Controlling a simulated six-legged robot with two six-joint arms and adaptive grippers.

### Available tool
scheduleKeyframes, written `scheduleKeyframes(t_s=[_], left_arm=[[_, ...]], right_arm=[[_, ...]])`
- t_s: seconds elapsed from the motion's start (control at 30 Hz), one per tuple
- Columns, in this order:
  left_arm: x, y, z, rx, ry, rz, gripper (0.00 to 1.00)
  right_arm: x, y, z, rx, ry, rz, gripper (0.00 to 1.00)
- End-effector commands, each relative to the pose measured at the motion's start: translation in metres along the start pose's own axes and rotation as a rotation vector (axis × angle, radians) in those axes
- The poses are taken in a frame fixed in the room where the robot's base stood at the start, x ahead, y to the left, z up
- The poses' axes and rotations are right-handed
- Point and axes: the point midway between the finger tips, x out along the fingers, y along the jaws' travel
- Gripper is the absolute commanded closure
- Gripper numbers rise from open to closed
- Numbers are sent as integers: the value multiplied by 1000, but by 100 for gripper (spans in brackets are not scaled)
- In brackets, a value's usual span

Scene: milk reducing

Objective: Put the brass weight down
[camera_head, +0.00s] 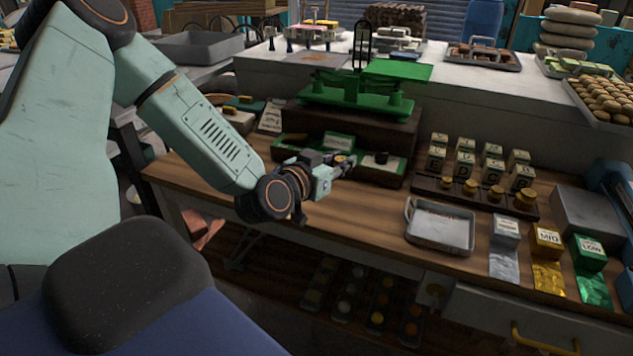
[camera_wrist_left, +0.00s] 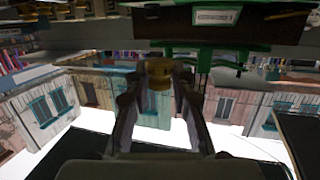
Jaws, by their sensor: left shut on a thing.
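My left gripper (camera_head: 346,163) reaches in from the left and is just in front of the dark base of the green balance scale (camera_head: 355,98). It is shut on a small brass weight (camera_wrist_left: 158,74), which shows between the fingertips in the left wrist view. In the head view the held weight (camera_head: 341,158) is small and partly covered by the fingers. Several other brass weights (camera_head: 495,193) stand in a row on a dark wooden rack (camera_head: 431,187) to the right. My right gripper is not in view.
Several small labelled boxes (camera_head: 464,164) stand behind the weights. An empty metal tray (camera_head: 440,228) lies on the wooden bench. White, yellow and green boxes (camera_head: 546,240) stand at the right. The bench between gripper and tray is clear.

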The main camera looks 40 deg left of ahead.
Motion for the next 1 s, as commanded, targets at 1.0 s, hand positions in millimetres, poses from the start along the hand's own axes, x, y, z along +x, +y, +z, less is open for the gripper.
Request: scheduleKeyframes(t_s=[1.0], left_arm=[[36,-72,94,-41,0,-214,100]], right_arm=[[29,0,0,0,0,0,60]])
